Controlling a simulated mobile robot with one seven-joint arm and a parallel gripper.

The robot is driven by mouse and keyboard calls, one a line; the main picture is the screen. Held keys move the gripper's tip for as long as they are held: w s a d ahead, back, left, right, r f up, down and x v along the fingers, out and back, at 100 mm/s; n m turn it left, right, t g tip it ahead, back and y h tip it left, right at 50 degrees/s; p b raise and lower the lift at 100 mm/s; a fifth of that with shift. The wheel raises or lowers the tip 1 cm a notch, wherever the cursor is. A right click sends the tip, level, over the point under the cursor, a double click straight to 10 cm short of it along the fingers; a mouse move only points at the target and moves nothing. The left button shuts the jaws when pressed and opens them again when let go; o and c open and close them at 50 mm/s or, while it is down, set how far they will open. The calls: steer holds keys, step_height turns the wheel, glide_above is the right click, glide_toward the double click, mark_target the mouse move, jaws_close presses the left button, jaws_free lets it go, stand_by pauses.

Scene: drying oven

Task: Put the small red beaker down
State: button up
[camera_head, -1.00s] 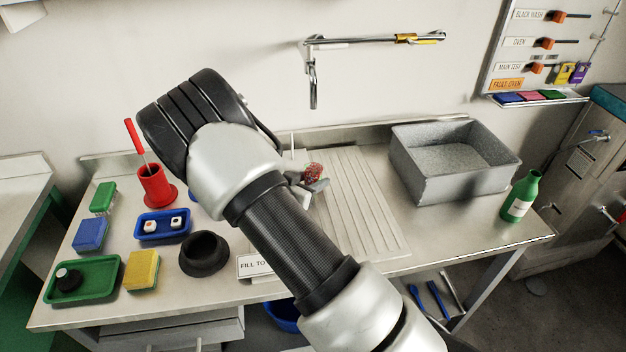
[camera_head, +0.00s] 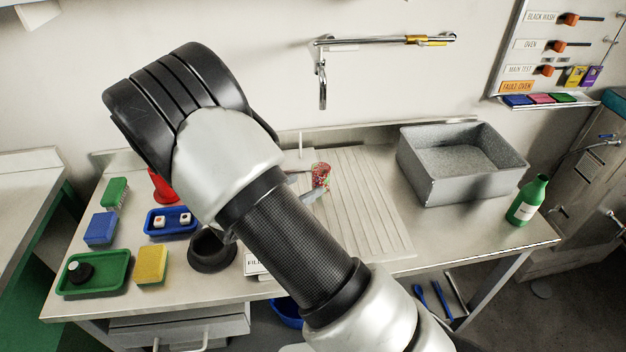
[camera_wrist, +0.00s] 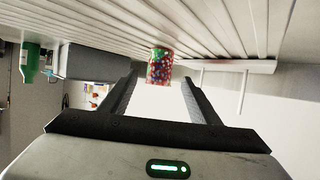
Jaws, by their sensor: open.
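The small red beaker (camera_head: 320,175), speckled with green and white, stands on the ribbed draining board (camera_head: 365,215). It also shows in the wrist view (camera_wrist: 159,66), where the picture is inverted and the beaker's base meets the ribbed board. My gripper (camera_wrist: 159,80) is open, one finger on each side of the view. The beaker sits at or just beyond the fingertips, with gaps to both fingers. In the head view my gripper (camera_head: 306,188) is mostly hidden behind my arm, with a grey finger showing beside the beaker.
A grey sink basin (camera_head: 430,188) and a green bottle (camera_head: 526,202) stand to the right. A blue tray (camera_head: 157,229), black bowl (camera_head: 208,262), green tray (camera_head: 115,270) and yellow sponge (camera_head: 152,265) lie left. A tap (camera_head: 322,85) hangs above. The board right of the beaker is clear.

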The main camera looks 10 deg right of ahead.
steer(key=shift+v, duration=1.05)
steer(key=shift+a+r, duration=0.2)
steer(key=shift+r, duration=0.05)
steer(key=w+a+r+n+t+y, duration=0.1)
steer(key=w+a+r+y, duration=0.1)
steer(key=r+y, duration=0.25)
steer(key=w+a+r+n+y, duration=0.1)
steer(key=w+a+r+y, duration=0.15)
steer(key=r, duration=0.35)
steer(key=s+a+r+n+y, duration=0.1)
steer(key=s+r+n+y, duration=0.1)
steer(key=s+r+y, duration=0.45)
steer(key=s+d+r+n+g+h, duration=0.2)
steer(key=s+d, duration=0.4)
steer(key=s, duration=0.6)
steer(key=s+d+r+n+g+h, duration=0.2)
steer(key=s+d, duration=0.5)
steer(key=s, duration=0.5)
step_height(320, 180, up, 2)
steer(key=shift+s+d+r+n+g, duration=0.2)
steer(key=shift+d+n+g, duration=0.1)
steer(key=shift+n+g, duration=0.15)
